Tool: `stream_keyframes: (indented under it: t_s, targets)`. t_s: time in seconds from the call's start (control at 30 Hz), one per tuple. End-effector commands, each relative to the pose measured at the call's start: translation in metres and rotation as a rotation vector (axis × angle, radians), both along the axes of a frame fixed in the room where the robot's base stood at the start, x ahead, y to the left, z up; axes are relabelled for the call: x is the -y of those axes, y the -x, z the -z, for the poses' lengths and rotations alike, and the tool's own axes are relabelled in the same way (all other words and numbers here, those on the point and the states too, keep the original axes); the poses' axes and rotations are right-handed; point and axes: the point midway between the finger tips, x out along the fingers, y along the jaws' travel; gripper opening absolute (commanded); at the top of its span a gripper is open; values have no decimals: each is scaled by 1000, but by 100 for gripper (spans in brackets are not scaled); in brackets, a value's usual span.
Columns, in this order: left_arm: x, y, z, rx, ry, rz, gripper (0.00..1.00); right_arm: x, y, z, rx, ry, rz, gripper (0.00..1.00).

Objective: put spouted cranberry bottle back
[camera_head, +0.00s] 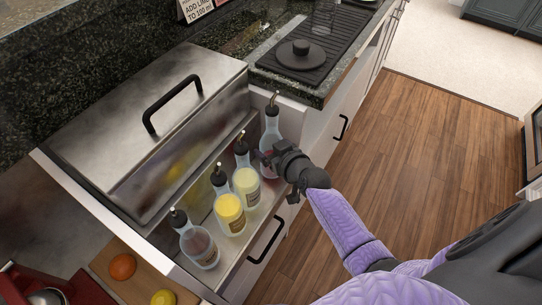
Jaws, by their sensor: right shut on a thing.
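The spouted cranberry bottle (271,127) is clear with a dark neck, a metal spout and red liquid low down. It stands about upright at the far end of the steel bottle rail (228,258). My right gripper (266,157) is shut on it from the right side and hides part of its body. I cannot tell whether its base rests in the rail. Three other spouted bottles stand in the rail: a brownish-pink one (199,247), a yellow one (230,213) and a pale yellow one (247,186). My left gripper is not in view.
A steel bin with a closed lid (105,130) and black handle stands behind the rail. A dark round lidded thing (300,54) sits on a black mat on the counter. An orange (122,266) and a lemon (163,298) lie on a board. Wooden floor is clear at right.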

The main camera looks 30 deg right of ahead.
Motion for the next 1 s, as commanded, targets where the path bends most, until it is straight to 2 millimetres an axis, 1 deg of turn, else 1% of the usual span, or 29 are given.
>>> stream_keyframes:
  t_s: [0.03, 0.2, 0.37, 0.4, 0.43, 0.63, 0.73, 0.87, 1.0]
  targets:
    - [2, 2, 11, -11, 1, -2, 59, 0, 0, 14, -2, 1, 1, 0]
    - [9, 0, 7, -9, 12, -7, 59, 0, 0, 9, 2, 0, 1, 0]
    - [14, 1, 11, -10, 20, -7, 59, 0, 0, 13, 2, 1, 1, 0]
    - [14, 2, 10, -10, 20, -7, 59, 0, 0, 12, 0, 1, 0, 93]
    - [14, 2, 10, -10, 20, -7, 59, 0, 0, 12, 0, 1, 0, 99]
    - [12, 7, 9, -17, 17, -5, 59, 0, 0, 11, 1, 0, 0, 100]
    - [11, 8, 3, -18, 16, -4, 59, 0, 1, 6, 2, -1, 0, 100]
    - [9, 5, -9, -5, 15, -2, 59, 1, 21, -4, 0, 1, 0, 100]
    - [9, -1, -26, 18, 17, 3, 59, 3, 52, -18, 0, 1, -2, 100]
